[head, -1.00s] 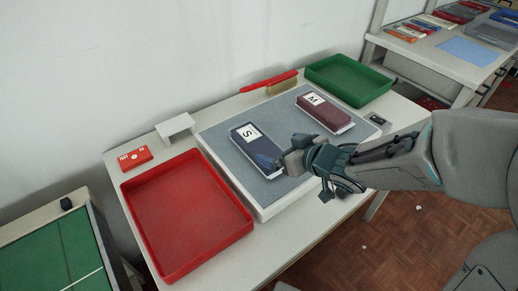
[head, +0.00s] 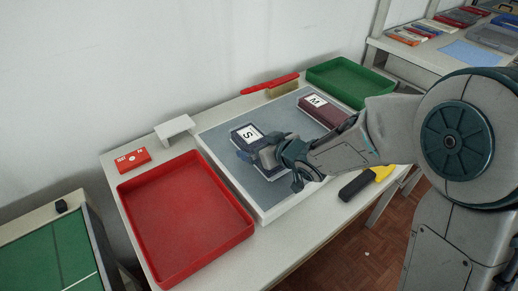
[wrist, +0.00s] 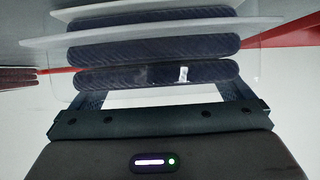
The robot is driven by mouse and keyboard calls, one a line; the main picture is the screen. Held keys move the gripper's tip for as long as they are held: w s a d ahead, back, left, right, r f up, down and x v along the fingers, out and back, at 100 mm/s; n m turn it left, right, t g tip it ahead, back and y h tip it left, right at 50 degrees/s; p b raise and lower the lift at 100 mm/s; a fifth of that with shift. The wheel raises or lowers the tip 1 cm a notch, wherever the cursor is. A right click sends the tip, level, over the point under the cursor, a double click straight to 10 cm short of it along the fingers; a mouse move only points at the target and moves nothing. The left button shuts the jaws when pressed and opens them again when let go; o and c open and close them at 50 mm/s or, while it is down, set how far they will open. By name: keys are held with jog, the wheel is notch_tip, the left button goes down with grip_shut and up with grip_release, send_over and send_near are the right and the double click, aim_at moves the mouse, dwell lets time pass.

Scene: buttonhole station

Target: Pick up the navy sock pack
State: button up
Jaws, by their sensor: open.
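The navy sock pack (head: 240,133), with a white label marked S, lies on the grey mat (head: 215,140) of a white-edged board. My gripper (head: 256,153) is open at the pack's near end and hides part of it. In the wrist view the pack's dark ribbed layers and pale card edges (wrist: 150,48) span the picture just ahead of my gripper (wrist: 160,92). The finger ends run up to the pack and are partly hidden by it. I cannot tell whether they touch it.
A maroon pack (head: 322,108) marked M lies further right on the mat. A red tray (head: 187,218) is at left, a green tray (head: 350,80) at the back right. A red-handled brush (head: 270,83), white stand (head: 175,127), red box (head: 131,159) and yellow-black tool (head: 366,182) surround the board.

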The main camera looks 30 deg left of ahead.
jog(key=c, duration=1.1)
jog(key=shift+r, duration=0.1)
jog(key=shift+r, duration=0.55)
jog(key=r, duration=0.1)
jog(key=r+p, duration=0.2)
jog(key=shift+w+d+r, duration=0.15)
jog(key=shift+d+r, duration=0.15)
jog(key=w+d+r+p, duration=0.1)
jog(key=d+r, duration=0.1)
jog(key=d, duration=0.1)
jog(key=w+d+r+p, duration=0.2)
jog(key=d, duration=0.1)
jog(key=w+d+r+p, duration=0.1)
jog(key=w+d+r, duration=0.1)
jog(key=d, duration=0.1)
jog(key=shift+d+r+p, duration=0.1)
jog(key=shift+d+p, duration=0.25)
jog(key=shift+p, duration=0.05)
